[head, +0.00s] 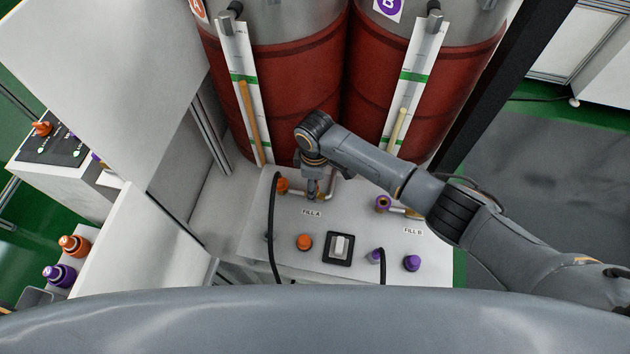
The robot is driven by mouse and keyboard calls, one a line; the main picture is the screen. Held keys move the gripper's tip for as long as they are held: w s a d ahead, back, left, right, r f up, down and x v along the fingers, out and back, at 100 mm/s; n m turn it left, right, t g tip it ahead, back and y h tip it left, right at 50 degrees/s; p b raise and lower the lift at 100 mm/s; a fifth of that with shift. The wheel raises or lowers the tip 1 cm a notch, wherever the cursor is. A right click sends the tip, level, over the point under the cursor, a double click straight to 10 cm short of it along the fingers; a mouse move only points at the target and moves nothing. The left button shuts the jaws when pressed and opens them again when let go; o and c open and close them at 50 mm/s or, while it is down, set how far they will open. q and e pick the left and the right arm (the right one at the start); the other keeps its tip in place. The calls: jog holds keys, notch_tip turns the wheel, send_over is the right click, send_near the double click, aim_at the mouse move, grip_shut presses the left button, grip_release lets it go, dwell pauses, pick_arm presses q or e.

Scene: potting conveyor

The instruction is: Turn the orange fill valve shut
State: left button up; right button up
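The orange fill valve (282,185) is at the back left of the white panel, above the label FILL A (311,212). A short pipe runs right from it, behind my gripper. My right arm comes in from the right, and its gripper (313,192) points down just right of the orange part. The gripper hides part of the valve's fitting. I cannot tell whether the fingers touch it or how far they are apart. My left gripper is not in view.
Two red tanks stand behind the panel (258,228), with level gauges (249,105) in front. A purple valve (382,203) sits at FILL B. Orange (304,242) and purple (412,263) knobs, a switch (339,247) and a black hose (272,225) are in front.

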jog(key=shift+r, duration=0.15)
notch_tip(320, 180, up, 12)
dwell(0.5)
dwell(0.5)
